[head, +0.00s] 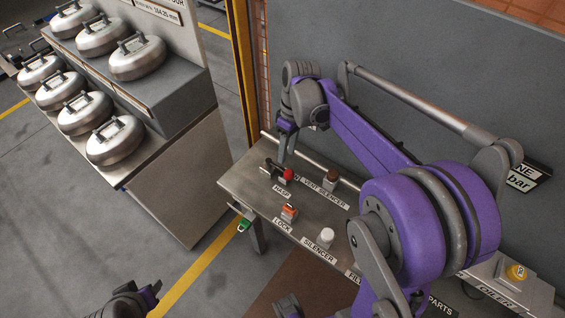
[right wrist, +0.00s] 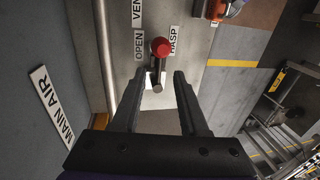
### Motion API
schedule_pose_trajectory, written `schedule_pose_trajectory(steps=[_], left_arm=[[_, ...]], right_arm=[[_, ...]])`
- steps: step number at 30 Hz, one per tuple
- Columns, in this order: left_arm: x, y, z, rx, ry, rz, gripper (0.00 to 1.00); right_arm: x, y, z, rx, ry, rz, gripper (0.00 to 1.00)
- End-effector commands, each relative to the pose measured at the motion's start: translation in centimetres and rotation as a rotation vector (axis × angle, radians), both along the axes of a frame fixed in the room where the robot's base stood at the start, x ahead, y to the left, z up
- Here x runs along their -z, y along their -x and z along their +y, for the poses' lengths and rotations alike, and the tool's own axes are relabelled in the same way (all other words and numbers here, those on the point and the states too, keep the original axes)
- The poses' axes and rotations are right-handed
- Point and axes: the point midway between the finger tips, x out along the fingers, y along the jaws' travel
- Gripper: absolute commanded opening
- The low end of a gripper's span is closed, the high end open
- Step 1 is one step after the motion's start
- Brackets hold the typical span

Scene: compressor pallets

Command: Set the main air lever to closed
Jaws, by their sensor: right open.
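A red round knob on a dark stem, which looks like the main air lever (head: 287,174), stands at the far left of the bench, between an OPEN label and the HASP label. In the right wrist view the knob (right wrist: 161,47) lies just beyond my fingertips, and the stem runs back between them. My right gripper (head: 283,153) is open just above and behind it; its two dark fingers (right wrist: 158,85) are apart and empty. I cannot tell whether the fingers touch the stem. The hasp itself is not clearly distinguishable. My left gripper (head: 145,297) shows partly at the bottom left, its fingers unclear.
The metal bench (head: 243,183) also bears a red-orange lock (head: 289,212), a white silencer (head: 326,237) and a brown-topped vent silencer (head: 332,178). A pipe (right wrist: 97,60) runs along the back beside the wall with the MAIN AIR sign (right wrist: 52,105). A rack of silver canisters (head: 115,140) stands left.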

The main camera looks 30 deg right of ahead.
Motion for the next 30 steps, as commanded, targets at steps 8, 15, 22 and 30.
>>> schedule_pose_trajectory(steps=[8, 15, 22, 30], left_arm=[[0.4, 0.1, 0.0, 0.000, 0.000, 0.002, 0.43], [0.5, 0.1, 0.0, 0.000, 0.000, 0.002, 0.43], [0.5, 0.1, 0.0, 0.000, 0.000, 0.002, 0.43], [0.5, 0.1, 0.0, 0.000, 0.000, 0.002, 0.43]], right_arm=[[4.5, 0.3, 0.8, 0.000, 0.001, 0.000, 0.43], [5.6, 0.4, 1.1, 0.001, 0.001, 0.000, 0.43], [5.6, 0.4, 1.1, 0.001, 0.001, 0.000, 0.40], [5.6, 0.4, 1.0, 0.001, 0.001, 0.000, 0.00]])
